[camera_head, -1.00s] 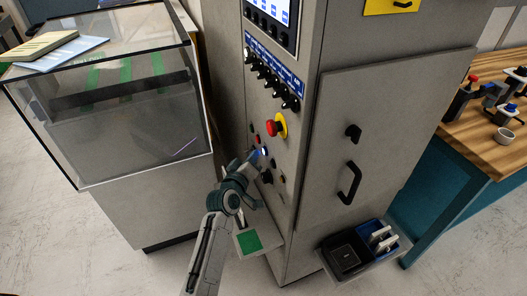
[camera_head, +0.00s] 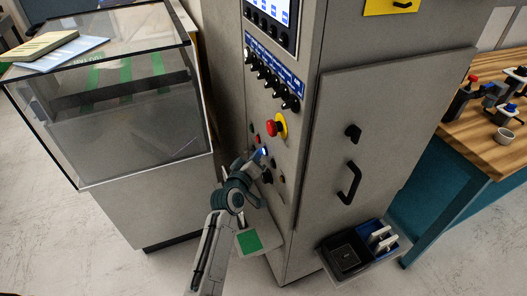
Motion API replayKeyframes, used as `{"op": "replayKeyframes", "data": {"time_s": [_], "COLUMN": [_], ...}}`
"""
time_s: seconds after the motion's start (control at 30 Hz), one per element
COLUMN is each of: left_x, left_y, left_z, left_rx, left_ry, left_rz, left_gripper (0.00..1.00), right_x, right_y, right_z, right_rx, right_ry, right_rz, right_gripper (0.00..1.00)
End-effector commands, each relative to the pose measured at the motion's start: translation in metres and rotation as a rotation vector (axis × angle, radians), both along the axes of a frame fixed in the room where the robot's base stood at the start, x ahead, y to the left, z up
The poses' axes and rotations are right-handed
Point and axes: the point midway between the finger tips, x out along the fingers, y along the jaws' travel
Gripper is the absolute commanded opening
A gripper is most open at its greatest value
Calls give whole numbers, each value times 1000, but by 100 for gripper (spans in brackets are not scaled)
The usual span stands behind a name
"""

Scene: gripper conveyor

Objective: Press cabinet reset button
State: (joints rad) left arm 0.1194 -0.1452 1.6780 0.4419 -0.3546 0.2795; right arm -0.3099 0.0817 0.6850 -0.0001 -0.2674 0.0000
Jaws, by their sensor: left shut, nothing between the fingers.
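The grey control cabinet (camera_head: 366,110) stands in the middle of the head view. Its narrow left face carries a row of black switches (camera_head: 272,79), a red emergency knob on a yellow collar (camera_head: 273,129), and small buttons below. A small blue lit button (camera_head: 263,151) shows on this face, right at the fingertips of my left gripper (camera_head: 257,156). The left gripper is shut and empty, pointing at the panel. Whether the tips touch the button I cannot tell. Part of the lower panel is hidden behind the gripper. My right gripper is not in view.
A glass-topped case (camera_head: 120,110) stands to the left, with a book (camera_head: 40,46) on it. A black and blue tray (camera_head: 346,253) sticks out low at the cabinet's front. A wooden workbench (camera_head: 495,160) is at right. Two black handles protrude from the cabinet door.

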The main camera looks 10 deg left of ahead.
Motion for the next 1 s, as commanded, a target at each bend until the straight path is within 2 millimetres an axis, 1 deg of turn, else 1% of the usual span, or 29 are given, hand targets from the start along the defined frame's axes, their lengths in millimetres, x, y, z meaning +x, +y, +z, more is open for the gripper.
{"op": "replayKeyframes", "data": {"time_s": [0.47, 0.83, 1.0], "left_x": [1, -7, -7], "left_y": [-2, 10, 11], "left_z": [0, 1, 0], "left_rx": [-1, 0, -1], "left_ry": [0, -1, -1], "left_rz": [0, 0, -1], "left_gripper": [0, 0, 0], "right_x": [0, 0, 0], "right_y": [0, 0, 0], "right_z": [0, 3, 3], "right_rx": [0, 0, 0], "right_ry": [0, -1, -1], "right_rz": [0, 0, 0], "right_gripper": [36, 36, 36]}}
